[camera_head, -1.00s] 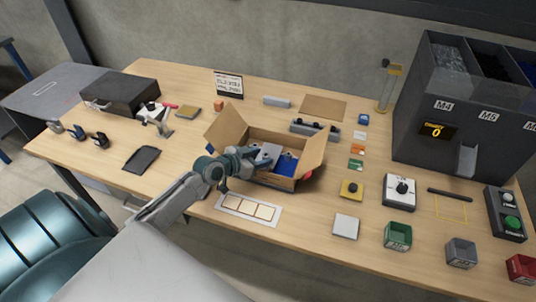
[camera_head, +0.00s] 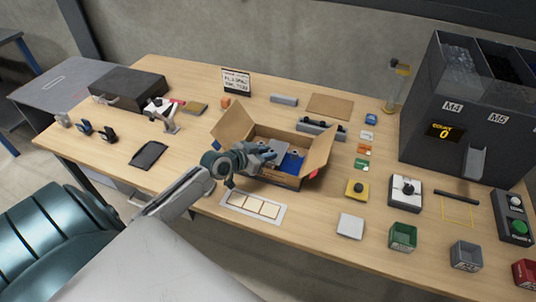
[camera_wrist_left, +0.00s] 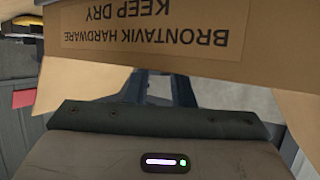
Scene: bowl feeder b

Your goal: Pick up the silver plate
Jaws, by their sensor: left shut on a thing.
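The open cardboard box (camera_head: 273,179) stands mid-table with its flaps spread. A grey, silver-looking plate (camera_head: 294,153) shows inside it, beside a blue item (camera_head: 291,164). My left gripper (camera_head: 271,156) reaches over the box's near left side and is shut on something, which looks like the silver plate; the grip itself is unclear. My right gripper is not in view.
A white tray with tan squares (camera_head: 254,206) lies in front of the box. A pale square (camera_head: 350,226), a green bin (camera_head: 402,237) and a control box (camera_head: 405,192) are to its right. A tall grey dispenser (camera_head: 455,135) stands at the right.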

